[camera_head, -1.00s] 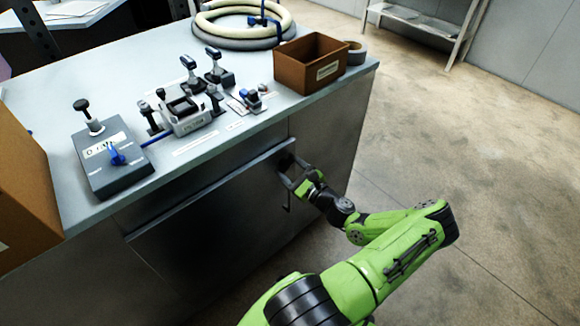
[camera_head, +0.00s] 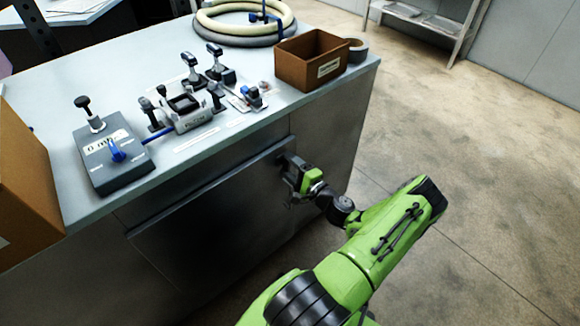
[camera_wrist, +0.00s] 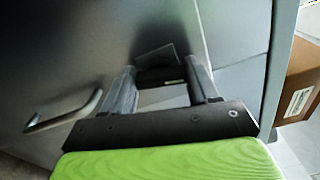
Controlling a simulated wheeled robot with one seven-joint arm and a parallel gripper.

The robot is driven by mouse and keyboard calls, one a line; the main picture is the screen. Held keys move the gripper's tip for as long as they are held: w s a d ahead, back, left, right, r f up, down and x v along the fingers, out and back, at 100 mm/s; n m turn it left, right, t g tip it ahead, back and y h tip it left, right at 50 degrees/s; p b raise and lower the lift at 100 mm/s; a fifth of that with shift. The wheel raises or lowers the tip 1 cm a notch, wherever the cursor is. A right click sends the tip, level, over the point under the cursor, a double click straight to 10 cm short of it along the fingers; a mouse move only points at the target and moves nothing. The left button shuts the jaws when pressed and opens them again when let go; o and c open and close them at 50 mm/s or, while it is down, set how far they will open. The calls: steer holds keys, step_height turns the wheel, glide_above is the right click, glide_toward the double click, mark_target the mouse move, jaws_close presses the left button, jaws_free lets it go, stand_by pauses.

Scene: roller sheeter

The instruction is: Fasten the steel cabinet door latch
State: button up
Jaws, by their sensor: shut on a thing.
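The dark steel cabinet door (camera_head: 205,235) stands in the bench front and looks closed or nearly so. In the wrist view, the dark latch (camera_wrist: 157,58) sits at the door's edge, between the fingertips. My gripper (camera_head: 290,172) is at the door's upper right corner. In the wrist view, my gripper (camera_wrist: 162,72) has its fingers on either side of the latch, shut on it. The latch is mostly hidden by the gripper in the head view. A curved door handle (camera_wrist: 68,115) shows left of the fingers in the wrist view.
The bench top (camera_head: 230,143) carries a grey control box (camera_head: 112,165), several clamps and an open brown box (camera_head: 311,62). A coiled hose (camera_head: 243,22) lies at the back. The floor (camera_head: 480,170) to the right is clear.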

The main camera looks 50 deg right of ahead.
steer(key=shift+n, duration=1.1)
steer(key=shift+f, duration=0.1)
steer(key=o, duration=1.1)
steer(key=shift+c, duration=0.2)
steer(key=p+v, duration=0.2)
steer(key=v, duration=1.3)
steer(key=shift+s, duration=0.4)
steer(key=shift+a, duration=0.1)
